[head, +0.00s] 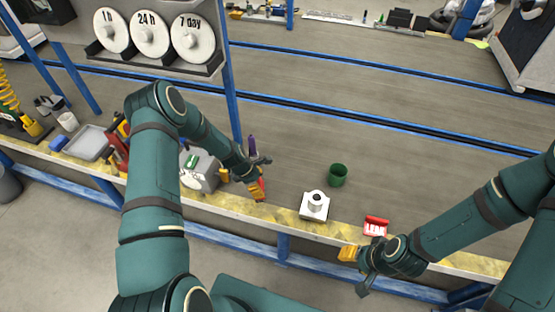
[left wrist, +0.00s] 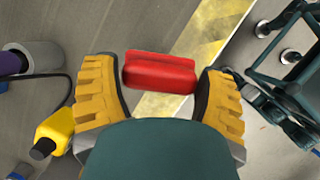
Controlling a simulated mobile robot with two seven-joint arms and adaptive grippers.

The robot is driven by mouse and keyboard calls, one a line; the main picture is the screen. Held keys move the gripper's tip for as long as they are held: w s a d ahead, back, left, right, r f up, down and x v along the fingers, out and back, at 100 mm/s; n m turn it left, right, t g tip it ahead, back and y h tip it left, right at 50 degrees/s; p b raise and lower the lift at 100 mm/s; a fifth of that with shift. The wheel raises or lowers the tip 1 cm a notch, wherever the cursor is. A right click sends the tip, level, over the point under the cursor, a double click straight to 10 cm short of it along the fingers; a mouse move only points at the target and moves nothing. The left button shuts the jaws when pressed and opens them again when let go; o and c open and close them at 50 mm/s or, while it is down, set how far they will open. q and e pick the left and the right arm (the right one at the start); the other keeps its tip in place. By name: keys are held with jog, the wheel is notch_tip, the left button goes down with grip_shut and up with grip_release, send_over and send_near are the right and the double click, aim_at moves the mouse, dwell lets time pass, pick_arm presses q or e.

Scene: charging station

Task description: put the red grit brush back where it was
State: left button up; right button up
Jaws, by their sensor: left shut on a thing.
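My left gripper (head: 257,190) is over the yellow-edged front strip of the bench, left of the middle in the head view. It is shut on the red grit brush (left wrist: 160,73), a short red block held between its yellow fingers in the left wrist view. In the head view only a small red part of the brush (head: 262,184) shows beside the fingers. What is under the brush is hidden in the head view. My right gripper (head: 350,256) is at the bench's front edge, near the red LEAD item (head: 376,226). Its finger opening is unclear.
A white block with a round top (head: 315,206) and a green cup (head: 337,175) stand right of my left gripper. A grey box (head: 201,172) and a grey tray (head: 88,143) are to its left. A purple-topped item (head: 252,144) stands close behind.

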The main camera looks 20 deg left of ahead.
pick_arm(q)
jog(key=shift+f+b, duration=0.35)
jog(key=shift+f, duration=1.45)
jog(key=shift+w+f+b, duration=0.1)
jog(key=shift+f+b, duration=0.25)
jog(key=shift+f, duration=0.05)
jog(key=o, duration=1.2)
jog(key=shift+c, duration=0.2)
jog(key=shift+r, duration=0.1)
